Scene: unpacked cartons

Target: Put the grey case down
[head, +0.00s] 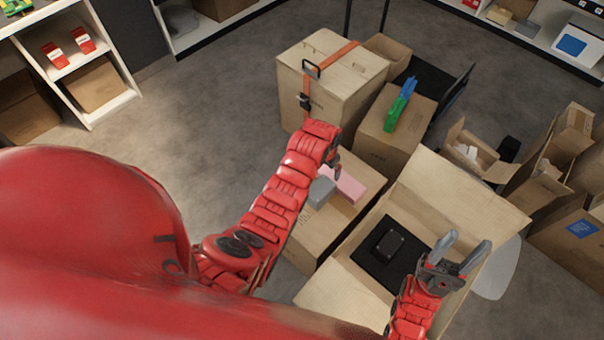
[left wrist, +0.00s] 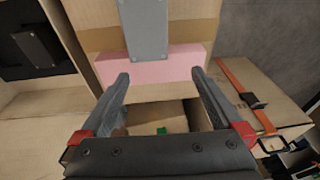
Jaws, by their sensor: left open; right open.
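The grey case (head: 321,191) lies on top of a closed carton, beside a pink box (head: 348,184). In the left wrist view the grey case (left wrist: 146,30) rises from the top edge and its end overlaps the pink box (left wrist: 190,65). My left gripper (head: 335,168) is just above this carton, close to both. In the left wrist view my left gripper (left wrist: 160,76) is open, with nothing between its fingers and the grey case beyond the fingertips. My right gripper (head: 466,247) is open and empty over the open carton (head: 458,195).
In the open carton lies a black panel with a small dark box (head: 390,245). A strapped carton (head: 330,75) and one carrying green and blue items (head: 400,103) stand behind. More open cartons (head: 560,150) crowd the right. Floor (head: 200,110) at left is clear.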

